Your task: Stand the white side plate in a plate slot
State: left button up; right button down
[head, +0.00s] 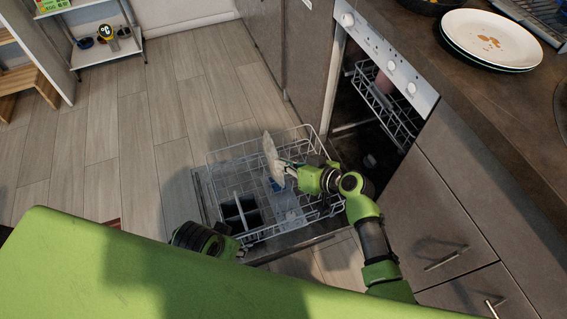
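The white side plate (271,157) stands nearly edge-on above the pulled-out lower dishwasher rack (237,153), tilted a little. My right gripper (287,170) is at the plate's right edge and appears shut on it. I cannot tell whether the plate touches the rack's tines. The plate slots below it are partly hidden by the plate and my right arm. My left gripper (240,247) is low, near the rack's front left corner, mostly hidden behind my green body; its fingers do not show clearly.
The dishwasher (388,59) is open, with an upper rack (385,105) inside. A dark cutlery basket (240,212) sits in the lower rack. Stacked larger plates (491,38) lie on the counter (490,110) at right. The wooden floor (130,130) at left is clear.

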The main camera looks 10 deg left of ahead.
jog(key=shift+w, duration=0.1)
pick_arm(q)
jog(key=shift+w+r, duration=0.2)
jog(key=shift+r, duration=0.55)
pick_arm(e)
jog(key=shift+r, duration=0.1)
pick_arm(q)
jog(key=shift+s+f, duration=0.25)
jog(key=shift+s, duration=0.05)
jog(key=shift+w+a+r+b, duration=0.1)
jog(key=shift+r+b, duration=0.3)
jog(key=shift+r, duration=0.3)
jog(key=shift+r+b, duration=0.3)
jog(key=shift+r, duration=0.25)
pick_arm(e)
jog(key=shift+f, duration=0.4)
pick_arm(q)
jog(key=shift+s+r+t+b, duration=0.1)
jog(key=shift+s+r+b, duration=0.15)
jog(key=shift+r, duration=0.25)
jog(key=shift+s+r+t+b, duration=0.15)
jog(key=shift+r+b, duration=0.15)
jog(key=shift+r, duration=0.25)
jog(key=shift+s+r+t+b, duration=0.1)
jog(key=shift+s+r+b, duration=0.15)
jog(key=shift+r, duration=0.25)
pick_arm(e)
jog(key=shift+f, duration=0.85)
